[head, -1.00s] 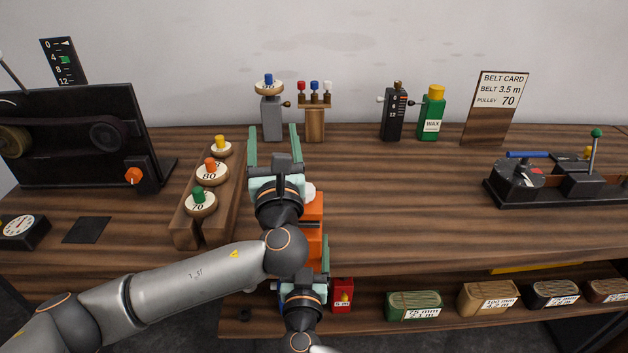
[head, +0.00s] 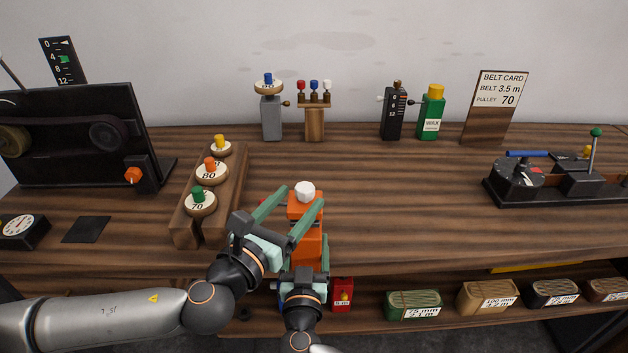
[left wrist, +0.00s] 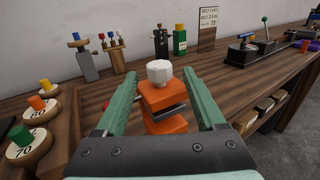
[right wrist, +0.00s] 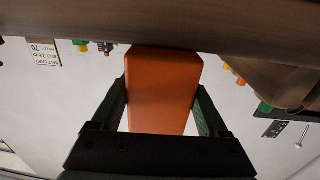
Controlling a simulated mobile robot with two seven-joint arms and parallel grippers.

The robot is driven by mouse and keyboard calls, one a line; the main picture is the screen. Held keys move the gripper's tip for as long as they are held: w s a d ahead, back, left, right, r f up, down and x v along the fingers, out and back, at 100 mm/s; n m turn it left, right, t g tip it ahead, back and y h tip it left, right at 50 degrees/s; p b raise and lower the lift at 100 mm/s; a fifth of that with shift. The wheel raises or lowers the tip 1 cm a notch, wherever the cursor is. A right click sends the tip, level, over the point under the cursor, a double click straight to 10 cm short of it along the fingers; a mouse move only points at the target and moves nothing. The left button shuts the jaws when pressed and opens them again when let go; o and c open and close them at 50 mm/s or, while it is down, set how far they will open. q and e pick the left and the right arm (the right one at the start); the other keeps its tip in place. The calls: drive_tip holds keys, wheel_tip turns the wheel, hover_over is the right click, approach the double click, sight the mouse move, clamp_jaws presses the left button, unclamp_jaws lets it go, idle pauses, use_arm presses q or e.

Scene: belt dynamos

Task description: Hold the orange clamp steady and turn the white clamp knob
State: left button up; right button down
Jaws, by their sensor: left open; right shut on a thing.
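The orange clamp (head: 305,242) stands upright at the front edge of the bench, with the white clamp knob (head: 305,191) on its top. In the left wrist view the white faceted knob (left wrist: 159,71) sits above the orange body (left wrist: 164,104), between and beyond the open fingers. My left gripper (head: 296,203) is open, its fingers pointing toward the knob from the left front; I cannot tell whether they touch it. My right gripper (head: 305,262) is below, shut on the lower part of the clamp; the right wrist view shows the orange block (right wrist: 162,90) between its fingers.
A wooden rack (head: 184,226) with several numbered pulleys stands left of the clamp. A belt machine (head: 70,140) is at far left. Posts and bottles stand along the back, and a black lever fixture (head: 520,180) is at right. The bench middle is clear. Belt boxes (head: 414,305) fill the shelf below.

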use_arm(q)
drive_tip(key=x, duration=0.7)
drive_tip(key=shift+s, duration=0.1)
clamp_jaws()
idle(0.5)
